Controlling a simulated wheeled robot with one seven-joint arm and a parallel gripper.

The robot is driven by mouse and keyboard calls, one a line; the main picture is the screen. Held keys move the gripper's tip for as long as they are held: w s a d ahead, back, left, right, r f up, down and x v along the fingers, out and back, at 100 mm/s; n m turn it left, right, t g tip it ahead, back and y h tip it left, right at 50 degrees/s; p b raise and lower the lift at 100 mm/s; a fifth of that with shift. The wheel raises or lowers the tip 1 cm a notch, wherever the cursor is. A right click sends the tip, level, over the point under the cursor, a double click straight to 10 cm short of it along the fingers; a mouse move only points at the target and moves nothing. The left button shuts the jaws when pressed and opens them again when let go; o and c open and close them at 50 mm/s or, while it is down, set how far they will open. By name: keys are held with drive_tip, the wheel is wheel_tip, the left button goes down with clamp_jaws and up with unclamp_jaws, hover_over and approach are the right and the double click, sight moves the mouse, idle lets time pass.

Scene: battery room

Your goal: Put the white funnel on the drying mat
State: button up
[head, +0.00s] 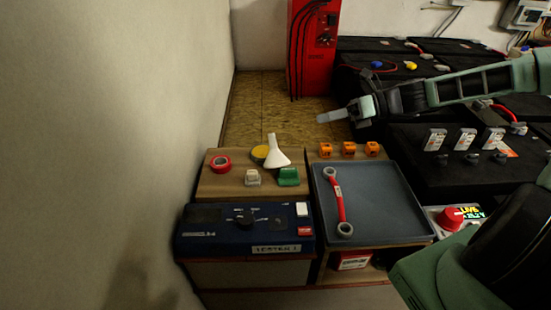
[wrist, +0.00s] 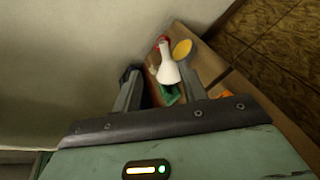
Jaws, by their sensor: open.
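The white funnel (head: 277,158) stands wide end down, spout up, on a wooden top at the left in the head view. In the wrist view the funnel (wrist: 167,72) shows beyond and between my fingers. A dark grey, flat, rimmed surface (head: 385,205), which looks like the drying mat, lies to the right of the funnel. My gripper (head: 332,116) is open and empty, raised behind and to the right of the funnel and apart from it. Its two fingers (wrist: 158,92) stand apart in the wrist view.
Around the funnel are red tape (head: 220,164), a yellow disc (head: 259,152), a green block (head: 289,177) and a pale block (head: 253,178). Orange blocks (head: 348,149) stand behind the grey surface.

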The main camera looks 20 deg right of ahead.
drive_tip(key=b, duration=0.2)
approach(274, 149)
drive_tip(key=w+a+r, duration=0.1)
drive_tip(key=w+a, duration=0.4)
drive_tip(key=x, duration=0.4)
drive_tip(key=shift+w+a+f+b, duration=0.2)
drive_tip(key=shift+w+f+b, duration=0.05)
drive_tip(key=shift+w+b, duration=0.1)
drive_tip(key=shift+w+a+f, duration=0.1)
drive_tip(key=shift+w+a, duration=0.05)
drive_tip(key=shift+a, duration=0.3)
clamp_jaws()
